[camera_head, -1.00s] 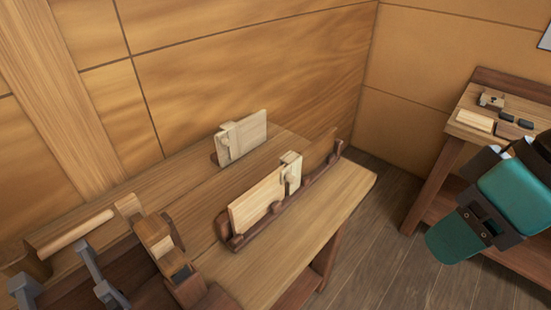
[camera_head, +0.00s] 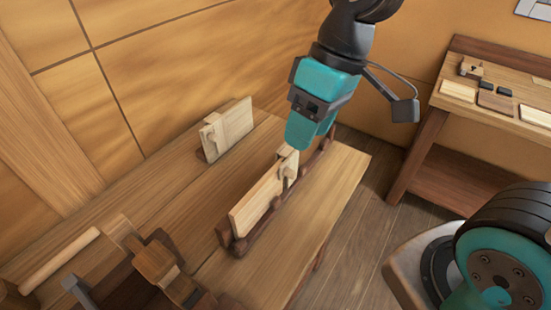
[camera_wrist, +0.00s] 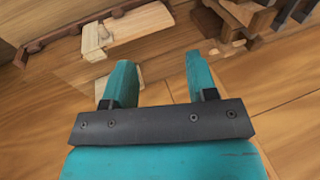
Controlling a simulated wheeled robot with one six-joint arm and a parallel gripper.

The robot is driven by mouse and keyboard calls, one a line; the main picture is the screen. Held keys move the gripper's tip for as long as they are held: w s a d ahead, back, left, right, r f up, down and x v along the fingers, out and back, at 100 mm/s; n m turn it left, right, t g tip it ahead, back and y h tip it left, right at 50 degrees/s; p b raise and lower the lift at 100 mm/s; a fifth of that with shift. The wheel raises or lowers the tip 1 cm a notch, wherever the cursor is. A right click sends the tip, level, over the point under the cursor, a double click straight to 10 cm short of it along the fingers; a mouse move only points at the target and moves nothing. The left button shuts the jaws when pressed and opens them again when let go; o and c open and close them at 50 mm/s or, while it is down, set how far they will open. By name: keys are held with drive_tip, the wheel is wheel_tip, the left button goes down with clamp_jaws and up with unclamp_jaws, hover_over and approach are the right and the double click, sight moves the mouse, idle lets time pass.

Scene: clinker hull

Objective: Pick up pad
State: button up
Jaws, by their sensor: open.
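I cannot tell for certain which piece is the pad. A pale board (camera_head: 257,204) stands on edge along a dark rail (camera_head: 243,243) on the bench, with a small pale block (camera_head: 288,163) at its right end. A second upright pale board (camera_head: 228,127) stands nearer the wall. My gripper (camera_head: 302,147) is over the rail's right part in the head view and partly covers it. In the wrist view my gripper (camera_wrist: 155,76) is open with nothing between its fingers. A pale piece there is partly hidden by the left finger.
A side bench (camera_head: 470,105) at right holds a pale block (camera_head: 458,91), small dark blocks (camera_head: 494,99) and a wooden tool (camera_head: 472,70). A wooden vice or clamp (camera_head: 155,262) is at the bench's left. The bench's right front is clear.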

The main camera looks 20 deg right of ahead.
drive_tip(key=w+d+f+p, duration=0.1)
drive_tip(key=w+d+f, duration=0.15)
drive_tip(key=w, duration=0.55)
drive_tip(key=g+h+p, duration=0.1)
approach(293, 172)
drive_tip(key=p+x, duration=0.3)
drive_tip(key=x, duration=0.2)
drive_tip(key=shift+w+d+p, duration=0.1)
drive_tip(key=shift+w+p, duration=0.05)
drive_tip(key=shift+p, duration=0.2)
drive_tip(key=shift+p+x, duration=1.5)
drive_tip(key=shift+x, duration=1.45)
clamp_jaws()
